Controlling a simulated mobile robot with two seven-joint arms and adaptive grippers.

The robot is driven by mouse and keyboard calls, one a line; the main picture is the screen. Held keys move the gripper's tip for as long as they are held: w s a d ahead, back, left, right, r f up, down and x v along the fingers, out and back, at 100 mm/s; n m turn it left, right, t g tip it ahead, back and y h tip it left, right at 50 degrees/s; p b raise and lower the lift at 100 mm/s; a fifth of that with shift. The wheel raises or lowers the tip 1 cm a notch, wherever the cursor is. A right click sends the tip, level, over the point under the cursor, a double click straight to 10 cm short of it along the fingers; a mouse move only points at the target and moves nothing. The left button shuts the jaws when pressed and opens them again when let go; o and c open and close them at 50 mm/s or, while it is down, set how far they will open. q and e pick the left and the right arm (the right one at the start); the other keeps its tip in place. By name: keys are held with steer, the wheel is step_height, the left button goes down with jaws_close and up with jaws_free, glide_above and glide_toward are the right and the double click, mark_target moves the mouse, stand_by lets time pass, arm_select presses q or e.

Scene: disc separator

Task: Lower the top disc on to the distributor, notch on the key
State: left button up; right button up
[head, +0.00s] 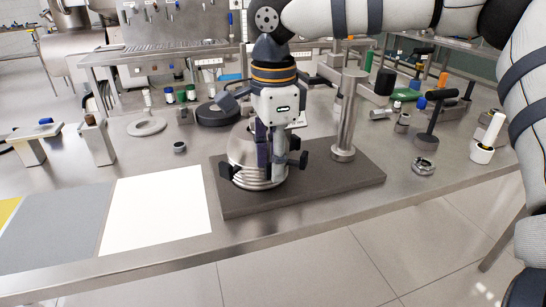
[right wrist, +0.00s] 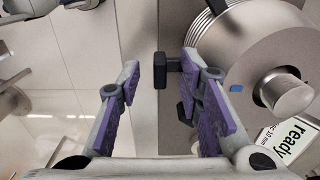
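The steel separator body (head: 240,150) stands on a dark plinth, ribbed like stacked discs near its base. In the right wrist view a smooth steel cone (right wrist: 225,50) with a ribbed edge and a central post (right wrist: 288,92) fills the upper right. I cannot tell the top disc from the distributor, and no notch or key is clear. A small blue mark (right wrist: 236,88) shows on the cone. My right gripper (head: 270,165) points down in front of the body, partly hiding it. In its wrist view, the purple-padded fingers (right wrist: 160,80) are apart, with a dark knob (right wrist: 170,70) beyond. My left gripper is not in view.
The dark plinth (head: 340,188) also carries a steel post (head: 347,115) right of the body. A flat ring (head: 147,127) and a black ring (head: 218,114) lie behind left. A white mat (head: 155,220) lies front left. Tools and small parts crowd the right side.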

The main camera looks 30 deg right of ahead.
step_height(320, 180, up, 12)
stand_by(0.3)
steer(key=shift+s, duration=0.1)
